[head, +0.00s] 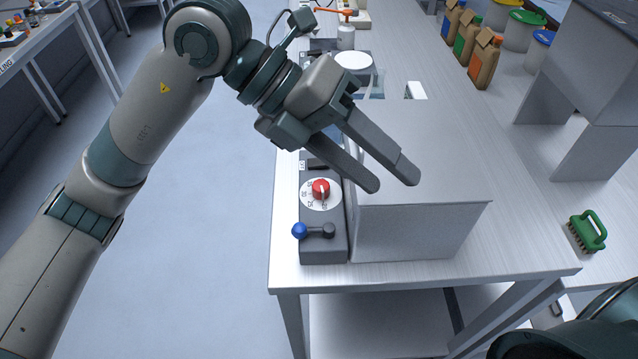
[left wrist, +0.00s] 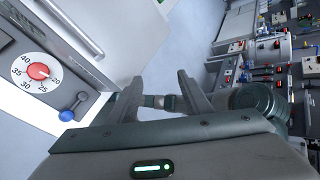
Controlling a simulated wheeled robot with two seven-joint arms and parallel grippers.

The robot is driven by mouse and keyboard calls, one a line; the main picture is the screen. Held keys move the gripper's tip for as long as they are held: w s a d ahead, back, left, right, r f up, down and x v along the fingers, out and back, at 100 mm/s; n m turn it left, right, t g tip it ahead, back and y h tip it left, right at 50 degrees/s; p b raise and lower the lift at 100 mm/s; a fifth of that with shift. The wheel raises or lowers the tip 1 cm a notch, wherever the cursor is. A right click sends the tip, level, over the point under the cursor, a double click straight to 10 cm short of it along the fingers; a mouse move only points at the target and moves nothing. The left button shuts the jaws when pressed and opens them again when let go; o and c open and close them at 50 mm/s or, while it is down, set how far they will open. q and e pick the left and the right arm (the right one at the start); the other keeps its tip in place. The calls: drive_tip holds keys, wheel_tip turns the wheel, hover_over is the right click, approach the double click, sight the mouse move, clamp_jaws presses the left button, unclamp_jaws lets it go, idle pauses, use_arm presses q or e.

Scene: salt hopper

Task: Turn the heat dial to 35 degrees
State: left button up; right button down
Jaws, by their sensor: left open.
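The heat dial (head: 320,190) is a red knob on a white numbered disc, set in a dark grey control panel (head: 322,252) along the left edge of the table. It also shows at the left of the left wrist view (left wrist: 38,71), where marks such as 20, 25, 30 and 35 appear around it. I cannot tell the exact setting of its pointer. My left gripper (head: 391,180) is open and empty, its two fingers apart. In the head view its fingers reach over the grey box to the right of the dial, not touching the knob. My right gripper is not in view.
A lever with a blue ball (head: 300,231) sits on the panel just in front of the dial. A large grey box (head: 425,150) stands directly right of the panel. A green brush (head: 587,232) lies at the right. Floor is open left of the table.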

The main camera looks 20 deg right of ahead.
sight(320, 186)
use_arm(q)
drive_tip(key=w+a+n+t+y, duration=0.1)
drive_tip(key=w+a+t+y, duration=0.4)
drive_tip(key=w+a+t, duration=0.2)
drive_tip(key=shift+w+a+n+t+y, duration=0.2)
drive_tip(key=shift+w+n+t+y, duration=0.15)
drive_tip(key=shift+w+t, duration=0.35)
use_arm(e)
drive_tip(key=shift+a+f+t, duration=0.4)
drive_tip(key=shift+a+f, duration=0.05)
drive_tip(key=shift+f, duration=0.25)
use_arm(q)
drive_tip(key=shift+f, duration=0.1)
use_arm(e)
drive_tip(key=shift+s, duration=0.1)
